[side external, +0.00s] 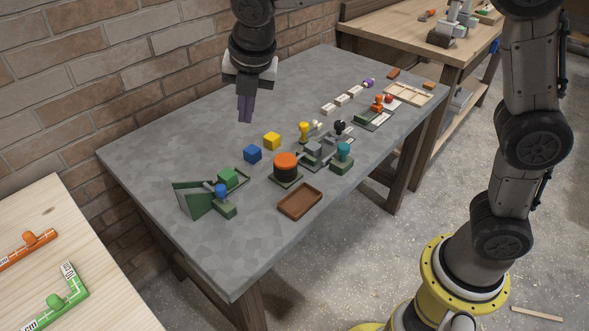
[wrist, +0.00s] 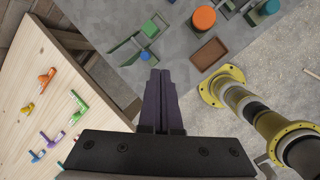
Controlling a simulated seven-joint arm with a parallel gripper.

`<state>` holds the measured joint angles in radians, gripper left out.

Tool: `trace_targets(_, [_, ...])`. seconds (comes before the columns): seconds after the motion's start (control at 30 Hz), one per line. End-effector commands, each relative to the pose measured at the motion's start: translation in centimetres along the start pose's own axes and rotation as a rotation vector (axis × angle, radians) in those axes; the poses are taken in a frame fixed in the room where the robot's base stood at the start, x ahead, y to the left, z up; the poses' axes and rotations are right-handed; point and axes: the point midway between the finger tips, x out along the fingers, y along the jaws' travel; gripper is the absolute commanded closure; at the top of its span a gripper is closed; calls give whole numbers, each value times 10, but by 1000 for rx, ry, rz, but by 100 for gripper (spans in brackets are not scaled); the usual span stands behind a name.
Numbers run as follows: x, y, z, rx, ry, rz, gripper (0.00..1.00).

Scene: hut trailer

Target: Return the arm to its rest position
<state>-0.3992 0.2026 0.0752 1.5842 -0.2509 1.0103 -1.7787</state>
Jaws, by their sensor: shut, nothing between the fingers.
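My gripper (side external: 245,108) hangs fingers down over the back left part of the grey table (side external: 145,158), near the brick wall. Its dark fingers are together and hold nothing. In the wrist view the closed fingers of my gripper (wrist: 160,103) show at the centre, pointing toward the table edge. The gripper is above the table surface and apart from every object on it. My arm leads up out of the side picture, and my yellow base stands on the floor at the lower right.
Several small fixtures run toward the far right. Wooden benches (side external: 110,270) stand left and behind. The table's back left is clear.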

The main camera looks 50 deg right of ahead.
Motion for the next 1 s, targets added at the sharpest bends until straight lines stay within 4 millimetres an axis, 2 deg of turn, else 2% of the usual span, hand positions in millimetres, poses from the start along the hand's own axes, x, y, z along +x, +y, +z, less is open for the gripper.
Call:
trace_targets(0.03, [-20,-21,13,77,-10,24,100])
trace_targets(0.2, [-67,-88,31,381,-24,83,100])
trace_targets(0.3, [-87,-129,30,592,-24,117,100])
trace_targets(0.43, [-103,-181,19,899,-12,163,100])
trace_targets(0.57, [-107,-232,-5,1251,18,202,100])
trace_targets(0.7, [-96,-273,-37,1647,74,220,100])
trace_targets(0.87, [-73,-295,-66,2005,139,166,100])
trace_targets(1.0, [-65,-298,-73,2203,166,128,100])
